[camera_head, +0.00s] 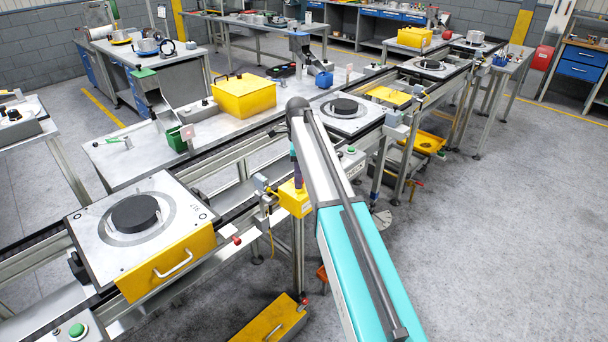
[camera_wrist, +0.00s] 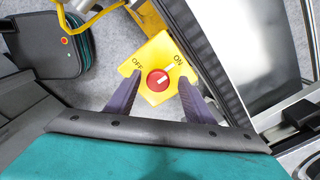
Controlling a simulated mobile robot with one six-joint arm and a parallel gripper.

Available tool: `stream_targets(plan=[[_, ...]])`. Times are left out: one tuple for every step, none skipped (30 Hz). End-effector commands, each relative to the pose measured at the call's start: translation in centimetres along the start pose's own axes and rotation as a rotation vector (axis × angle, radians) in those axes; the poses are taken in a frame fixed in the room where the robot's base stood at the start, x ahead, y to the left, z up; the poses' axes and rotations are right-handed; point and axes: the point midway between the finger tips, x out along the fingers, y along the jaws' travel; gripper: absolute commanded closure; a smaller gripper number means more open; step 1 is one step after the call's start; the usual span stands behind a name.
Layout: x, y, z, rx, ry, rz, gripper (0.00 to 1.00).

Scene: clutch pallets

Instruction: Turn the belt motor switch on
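The belt motor switch is a yellow box (camera_wrist: 158,52) with a round red knob (camera_wrist: 158,80) and the black words OFF and ON. A short white mark on the knob slants to the upper right. In the head view the yellow box (camera_head: 296,203) hangs at the side of the conveyor. My gripper (camera_wrist: 160,79) is open, with one dark purple finger on each side of the knob. In the head view my gripper (camera_head: 296,176) is just above the box, partly hidden by my arm. I cannot tell whether the fingers touch the knob.
The conveyor holds a pallet with a black disc (camera_head: 135,213) at left and another (camera_head: 343,107) beyond my arm. A green button (camera_head: 77,330) is at lower left. A yellow bin (camera_head: 243,95) stands on the bench. The floor at right is clear.

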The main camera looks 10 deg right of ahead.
Motion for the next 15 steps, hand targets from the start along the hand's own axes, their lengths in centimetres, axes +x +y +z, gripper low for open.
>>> stream_targets(plan=[[0.0,0.0,-0.1,0.000,0.001,0.001,0.52],[0.0,0.0,-0.1,0.000,0.001,0.001,0.52],[0.1,0.1,-0.1,0.000,0.001,0.002,0.52],[0.1,0.1,-0.1,0.000,0.001,0.002,0.52],[0.1,0.1,-0.1,0.000,0.002,0.002,0.52],[0.1,0.1,-0.1,0.000,0.002,0.002,0.52],[0.0,0.1,-0.1,0.000,0.002,0.002,0.52],[0.0,0.1,-0.1,0.000,0.002,0.002,0.52],[-0.1,0.1,-0.1,0.000,0.002,0.002,0.52],[-0.2,0.1,-0.1,0.000,0.002,0.002,0.52],[-0.3,0.1,-0.1,0.000,0.002,0.002,0.52],[-0.6,0.0,-0.1,0.000,0.002,0.002,0.52],[-0.8,0.0,-0.1,0.000,0.002,0.001,0.52],[-1.0,0.0,-0.1,0.000,0.002,0.001,0.52],[-1.3,0.0,-0.1,0.000,0.002,0.001,0.52]])
